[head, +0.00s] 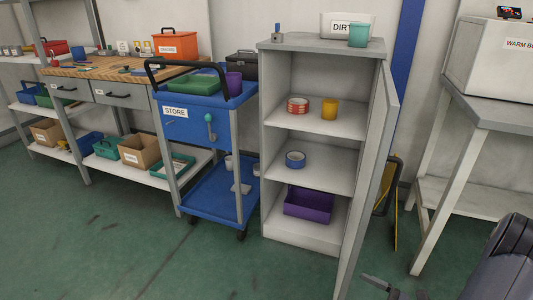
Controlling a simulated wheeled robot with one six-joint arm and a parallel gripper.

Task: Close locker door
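The grey locker (278,150) stands right of centre in the head view with its front open. Its door (372,190) is hinged on the locker's right side and stands wide open, swung out towards me and seen nearly edge-on. The door's lower end runs to the bottom edge of the picture. My gripper (382,286) is low at the bottom edge, just right of the door's lower part. It appears apart from the door, and nothing is visible in it. Its fingers are small and partly cut off, so their opening is unclear.
A blue cart (190,125) stands close at left, a grey table (490,105) at right. The green floor (120,250) in front is clear.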

